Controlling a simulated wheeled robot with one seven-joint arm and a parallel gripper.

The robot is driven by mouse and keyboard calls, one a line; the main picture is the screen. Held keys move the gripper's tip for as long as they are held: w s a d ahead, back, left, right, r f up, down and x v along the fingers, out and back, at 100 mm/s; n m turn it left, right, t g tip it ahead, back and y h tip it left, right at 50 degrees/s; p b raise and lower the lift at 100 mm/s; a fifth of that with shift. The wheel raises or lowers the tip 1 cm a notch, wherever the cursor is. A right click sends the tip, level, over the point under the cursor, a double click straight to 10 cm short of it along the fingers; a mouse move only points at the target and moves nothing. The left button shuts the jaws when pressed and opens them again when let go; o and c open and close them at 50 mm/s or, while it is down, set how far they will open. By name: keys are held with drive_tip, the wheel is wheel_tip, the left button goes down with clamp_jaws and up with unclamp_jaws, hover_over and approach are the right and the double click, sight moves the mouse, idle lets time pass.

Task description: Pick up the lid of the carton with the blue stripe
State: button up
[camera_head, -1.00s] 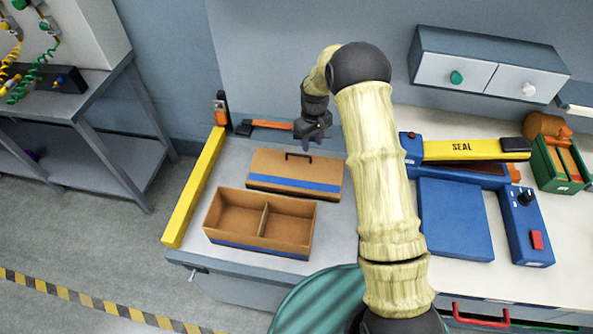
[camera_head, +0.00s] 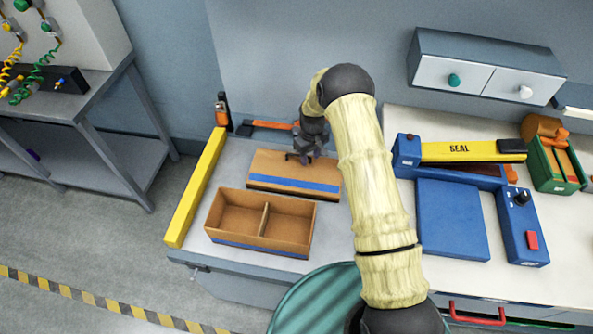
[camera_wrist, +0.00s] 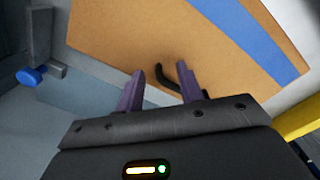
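The brown lid (camera_head: 270,172) with a blue stripe (camera_head: 295,184) along its front edge lies on the bench behind the open carton (camera_head: 264,221). The carton has a divider and a blue stripe low on its front. My gripper (camera_head: 303,157) is over the lid's black handle, which it mostly hides in the head view. In the wrist view my gripper (camera_wrist: 160,69) has its two purple fingers apart. The handle (camera_wrist: 163,80) shows between them, partly behind the right finger. Contact with the handle cannot be told. The lid also fills the top of the wrist view (camera_wrist: 130,35).
A yellow bar (camera_head: 195,188) runs along the bench's left edge. A blue sealer (camera_head: 452,218) with a yellow arm stands to the right. A wall drawer unit (camera_head: 487,72) hangs behind it. An orange-handled tool (camera_head: 268,125) lies behind the lid.

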idle(0.5)
clamp_jaws()
